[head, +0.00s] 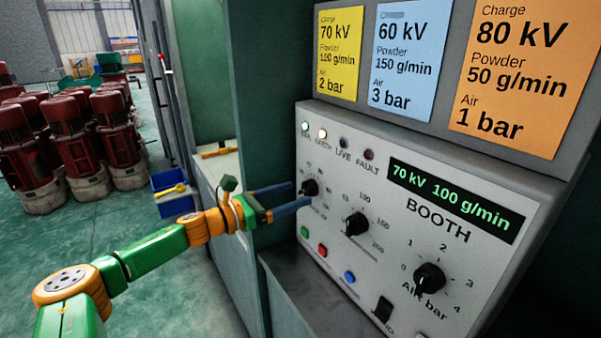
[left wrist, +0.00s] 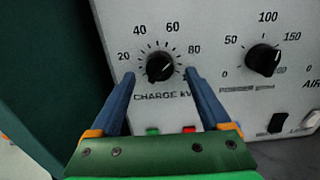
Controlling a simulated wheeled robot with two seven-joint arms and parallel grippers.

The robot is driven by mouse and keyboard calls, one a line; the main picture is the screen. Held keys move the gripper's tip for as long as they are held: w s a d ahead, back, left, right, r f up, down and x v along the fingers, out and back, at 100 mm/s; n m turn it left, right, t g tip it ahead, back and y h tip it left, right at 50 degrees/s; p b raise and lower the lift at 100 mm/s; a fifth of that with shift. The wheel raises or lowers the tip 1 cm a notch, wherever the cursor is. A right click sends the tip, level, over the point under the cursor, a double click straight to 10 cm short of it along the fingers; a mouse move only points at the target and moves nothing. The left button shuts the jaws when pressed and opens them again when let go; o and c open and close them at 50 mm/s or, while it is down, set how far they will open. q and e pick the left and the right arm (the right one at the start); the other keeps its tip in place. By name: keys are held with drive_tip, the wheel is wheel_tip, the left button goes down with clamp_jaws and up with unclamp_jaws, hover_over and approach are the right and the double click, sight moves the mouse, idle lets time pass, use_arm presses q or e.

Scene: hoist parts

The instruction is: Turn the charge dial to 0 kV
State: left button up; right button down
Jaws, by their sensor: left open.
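The charge dial (head: 309,187) is a black knob at the left of the grey booth panel (head: 462,247). In the left wrist view the charge dial (left wrist: 160,67) has a scale marked 20, 40, 60 and 80. Its light pointer line seems to point to the upper right, between 60 and 80. The display (head: 455,203) reads 70 kV 100 g/min. My left gripper (head: 300,194) is open at the dial; its blue fingers lie on either side in the left wrist view (left wrist: 160,75). Contact with the knob cannot be told. My right gripper is not in view.
The powder dial (head: 356,224) is right of the charge dial, and the air dial (head: 429,278) is further right. Green (head: 304,232), red (head: 322,250) and blue (head: 349,277) buttons sit below. Yellow, blue and orange cards hang above. A green wall stands close left of the panel.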

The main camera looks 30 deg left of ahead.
sight(302, 192)
use_arm(q)
drive_tip(key=shift+p+x, duration=0.35)
drive_tip(key=shift+x, duration=0.85)
drive_tip(key=shift+w+d, duration=0.15)
drive_tip(key=shift+w, duration=0.15)
drive_tip(key=shift+f, duration=0.1)
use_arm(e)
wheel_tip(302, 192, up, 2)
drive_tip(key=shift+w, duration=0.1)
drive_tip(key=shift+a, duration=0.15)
use_arm(q)
drive_tip(key=shift+c, duration=1.1)
clamp_jaws()
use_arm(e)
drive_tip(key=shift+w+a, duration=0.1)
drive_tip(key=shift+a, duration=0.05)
